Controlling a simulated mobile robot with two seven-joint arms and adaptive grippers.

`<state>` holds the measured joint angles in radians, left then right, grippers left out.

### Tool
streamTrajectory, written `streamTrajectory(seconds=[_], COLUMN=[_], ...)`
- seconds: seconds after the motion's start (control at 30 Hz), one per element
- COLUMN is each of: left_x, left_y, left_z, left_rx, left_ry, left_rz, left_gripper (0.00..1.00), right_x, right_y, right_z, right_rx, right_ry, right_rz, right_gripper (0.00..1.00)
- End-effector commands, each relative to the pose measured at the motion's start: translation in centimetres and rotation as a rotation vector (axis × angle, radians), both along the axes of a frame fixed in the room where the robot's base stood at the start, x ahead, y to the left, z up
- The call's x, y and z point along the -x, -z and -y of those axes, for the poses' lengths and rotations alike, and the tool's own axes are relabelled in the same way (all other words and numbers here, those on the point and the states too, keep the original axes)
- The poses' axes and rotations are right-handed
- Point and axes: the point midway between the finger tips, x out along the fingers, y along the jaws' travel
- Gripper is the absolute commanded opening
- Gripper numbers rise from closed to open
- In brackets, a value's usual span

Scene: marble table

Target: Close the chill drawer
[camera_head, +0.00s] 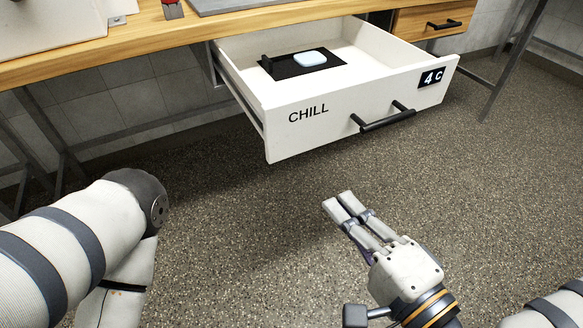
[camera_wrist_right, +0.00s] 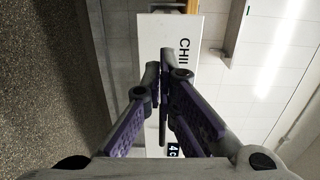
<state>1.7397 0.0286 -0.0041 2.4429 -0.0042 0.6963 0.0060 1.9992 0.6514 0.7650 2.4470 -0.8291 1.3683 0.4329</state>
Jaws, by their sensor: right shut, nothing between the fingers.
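The white chill drawer (camera_head: 350,100) stands pulled out from under the wooden table in the head view. Its front carries the word CHILL, a black bar handle (camera_head: 388,119) and a "4 C" label. My right gripper (camera_head: 338,203) is shut and empty, in front of and below the drawer front, apart from it in the head view. In the right wrist view, the drawer front (camera_wrist_right: 152,40) lies beyond the shut fingers (camera_wrist_right: 160,75), which hide part of it. My left arm shows at the left, but its gripper is out of view.
A black mat (camera_head: 322,69) with a pale blue block (camera_head: 310,58) lies inside the drawer. A wooden drawer (camera_head: 432,20) with a black handle is at the upper right. Metal table legs stand at both sides. The speckled floor before the drawer is clear.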

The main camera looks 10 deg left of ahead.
Motion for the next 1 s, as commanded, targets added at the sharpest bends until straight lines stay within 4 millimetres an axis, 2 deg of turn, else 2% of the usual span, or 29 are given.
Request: streamTrajectory(seconds=[0.07,0.17,0.7,0.83,1.0], left_x=[0.1,-0.1,-0.1,-0.1,-0.1], left_y=[0.2,0.0,-0.1,-0.1,-0.1], left_z=[0.0,0.0,0.0,0.0,0.0], left_rx=[-0.001,-0.001,0.0,0.0,0.0], left_ry=[0.0,0.001,0.0,0.0,0.0], left_rz=[-0.002,0.002,0.003,0.002,0.002], left_gripper=[0.4,0.4,0.4,0.4,0.4], right_x=[-0.9,-1.8,-10.6,-11.6,-12.0], right_y=[-1.1,-1.5,-1.3,-1.3,-1.3], right_z=[0.3,-0.5,-6.9,-7.6,-7.9], right_rx=[-0.034,-0.035,-0.03,-0.03,-0.03], right_ry=[0.022,0.021,0.02,0.019,0.019], right_rz=[0.031,0.039,0.033,0.031,0.03], right_gripper=[0.0,0.0,0.0,0.0,0.0])
